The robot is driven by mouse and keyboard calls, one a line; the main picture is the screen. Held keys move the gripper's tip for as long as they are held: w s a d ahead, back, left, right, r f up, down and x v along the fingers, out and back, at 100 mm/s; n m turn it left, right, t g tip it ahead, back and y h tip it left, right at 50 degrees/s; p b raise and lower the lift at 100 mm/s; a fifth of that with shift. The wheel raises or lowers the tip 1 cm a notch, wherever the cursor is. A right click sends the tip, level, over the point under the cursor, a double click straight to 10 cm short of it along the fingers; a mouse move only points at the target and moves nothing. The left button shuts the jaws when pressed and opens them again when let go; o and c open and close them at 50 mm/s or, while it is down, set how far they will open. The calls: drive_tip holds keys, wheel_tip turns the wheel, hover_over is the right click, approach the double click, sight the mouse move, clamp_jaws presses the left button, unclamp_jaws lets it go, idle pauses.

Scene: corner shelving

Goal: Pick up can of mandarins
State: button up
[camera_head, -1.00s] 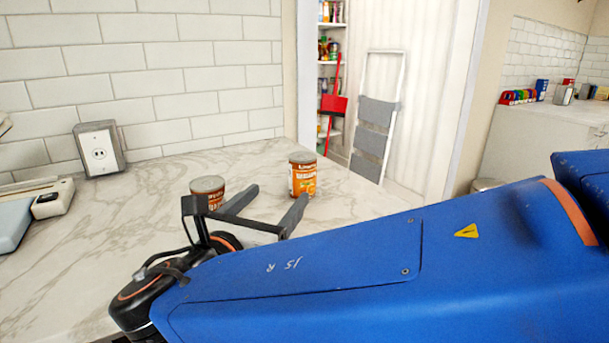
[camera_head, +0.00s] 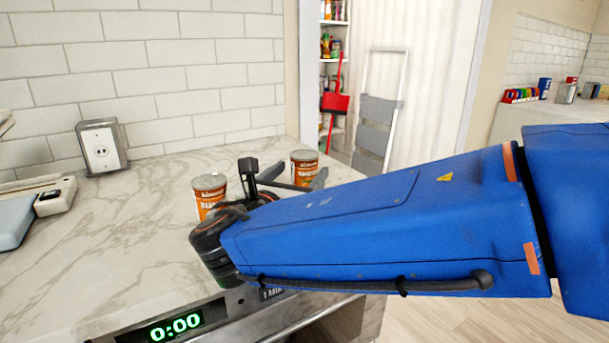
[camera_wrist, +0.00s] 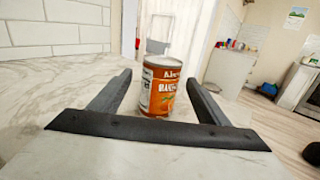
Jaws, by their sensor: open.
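The can of mandarins (camera_head: 304,163) has an orange label and a pale metal lid. It stands upright near the far right end of the marble counter, partly behind my gripper (camera_head: 313,183) in the head view. In the wrist view the can (camera_wrist: 160,87) stands ahead, between the two dark fingers of my gripper (camera_wrist: 158,79). The fingers are open, with a gap on each side of the can. In the head view the arm hides much of the gripper and the can's lower part.
A second can (camera_head: 209,192) with an orange-brown label stands on the counter (camera_head: 120,235) left of my gripper. A wall outlet box (camera_head: 101,148) and a pale appliance (camera_head: 55,197) are farther left. An appliance with a green display (camera_head: 175,325) is below the counter's front edge.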

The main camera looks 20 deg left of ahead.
drive_tip(key=shift+w, duration=1.6)
drive_tip(key=c, duration=1.4)
